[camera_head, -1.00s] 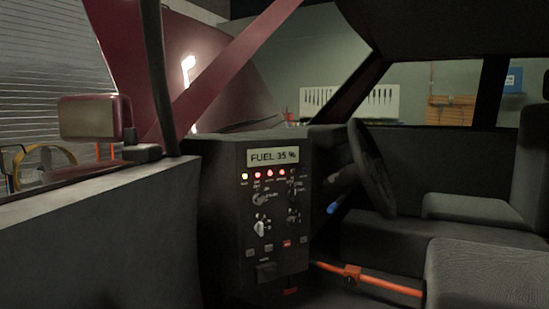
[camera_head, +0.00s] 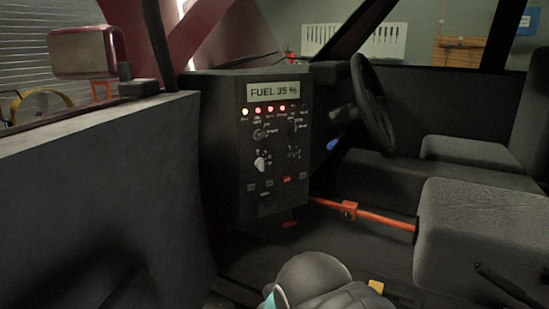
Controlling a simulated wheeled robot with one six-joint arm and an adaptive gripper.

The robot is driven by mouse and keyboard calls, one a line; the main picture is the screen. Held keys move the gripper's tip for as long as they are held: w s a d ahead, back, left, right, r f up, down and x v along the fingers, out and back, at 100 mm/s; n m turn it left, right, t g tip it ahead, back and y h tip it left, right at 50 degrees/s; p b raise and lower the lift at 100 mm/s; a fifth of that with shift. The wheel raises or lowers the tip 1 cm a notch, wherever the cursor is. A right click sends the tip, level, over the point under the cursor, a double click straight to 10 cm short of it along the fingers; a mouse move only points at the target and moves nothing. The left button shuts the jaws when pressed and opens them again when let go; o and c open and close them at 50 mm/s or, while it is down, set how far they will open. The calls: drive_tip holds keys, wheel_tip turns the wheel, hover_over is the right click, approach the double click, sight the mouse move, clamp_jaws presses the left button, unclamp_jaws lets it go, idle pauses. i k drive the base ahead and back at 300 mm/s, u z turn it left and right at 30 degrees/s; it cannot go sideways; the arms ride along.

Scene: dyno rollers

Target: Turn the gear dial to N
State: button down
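A dark control panel (camera_head: 225,150) stands left of the middle in the head view. It carries several small knobs. A light grey pointer knob (camera_head: 261,163) sits at the panel's mid height with small marks around it. A darker switch (camera_head: 260,133) is above it, and another dark knob (camera_head: 293,154) is to its right. The labels are too small to read, so I cannot tell for certain which knob is the gear dial or where it points. My gripper is not in view; a rounded dark part at the bottom middle looks like my arm, well below the panel.
The panel display (camera_head: 274,91) reads FUEL 35 % above a row of lit lamps. A door (camera_head: 90,185) fills the left. A steering wheel (camera_head: 372,105) and seat (camera_head: 480,235) are at right. An orange bar (camera_head: 380,219) crosses low beside the panel. Dark floor lies open before the panel.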

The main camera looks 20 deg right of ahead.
sight(260, 162)
drive_tip(key=u, duration=0.05)
drive_tip(key=k, duration=1.1)
drive_tip(key=z, duration=0.95)
drive_tip(key=i, duration=1.25)
drive_tip(key=u, duration=0.95)
